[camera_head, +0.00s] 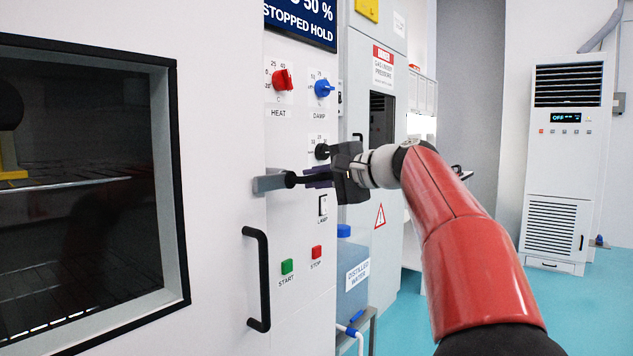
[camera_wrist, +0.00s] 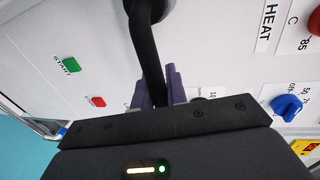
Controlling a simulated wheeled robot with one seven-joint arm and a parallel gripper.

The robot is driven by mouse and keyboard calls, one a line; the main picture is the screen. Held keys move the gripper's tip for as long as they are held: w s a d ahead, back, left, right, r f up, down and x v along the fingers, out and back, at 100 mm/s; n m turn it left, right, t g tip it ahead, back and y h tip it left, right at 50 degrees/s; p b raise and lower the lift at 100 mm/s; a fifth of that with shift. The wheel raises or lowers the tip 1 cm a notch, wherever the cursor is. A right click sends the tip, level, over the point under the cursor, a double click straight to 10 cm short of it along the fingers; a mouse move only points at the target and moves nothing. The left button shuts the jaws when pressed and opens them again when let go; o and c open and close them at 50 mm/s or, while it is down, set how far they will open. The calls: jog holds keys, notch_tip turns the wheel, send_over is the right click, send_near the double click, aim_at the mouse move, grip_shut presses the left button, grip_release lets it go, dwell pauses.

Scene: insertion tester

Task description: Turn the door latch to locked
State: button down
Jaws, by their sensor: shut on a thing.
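The door latch is a black lever (camera_head: 291,180) on a metal plate (camera_head: 266,184) at the right edge of the cabinet door (camera_head: 220,95). In the head view the lever lies about level, pointing right from its pivot. My gripper (camera_head: 316,179) is shut on the outer part of the lever. In the wrist view the lever (camera_wrist: 145,45) comes down from its round pivot and passes between the purple fingers of my gripper (camera_wrist: 159,88). The lever's far end is hidden by the fingers and gripper body.
Above are the red HEAT knob (camera_head: 282,80) and blue DAMP knob (camera_head: 323,88); a black knob (camera_head: 321,152) is close to my gripper. Below are the door handle (camera_head: 262,280), lamp switch (camera_head: 323,205), green START button (camera_head: 287,266) and red STOP button (camera_head: 316,252).

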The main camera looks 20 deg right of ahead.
jog(key=shift+r, duration=0.1)
dwell(0.3)
jog(key=c, duration=1.4)
grip_release()
jog(key=v, duration=0.8)
jog(key=shift+b, duration=0.35)
jog(key=shift+a, duration=0.1)
jog(key=shift+w, duration=0.1)
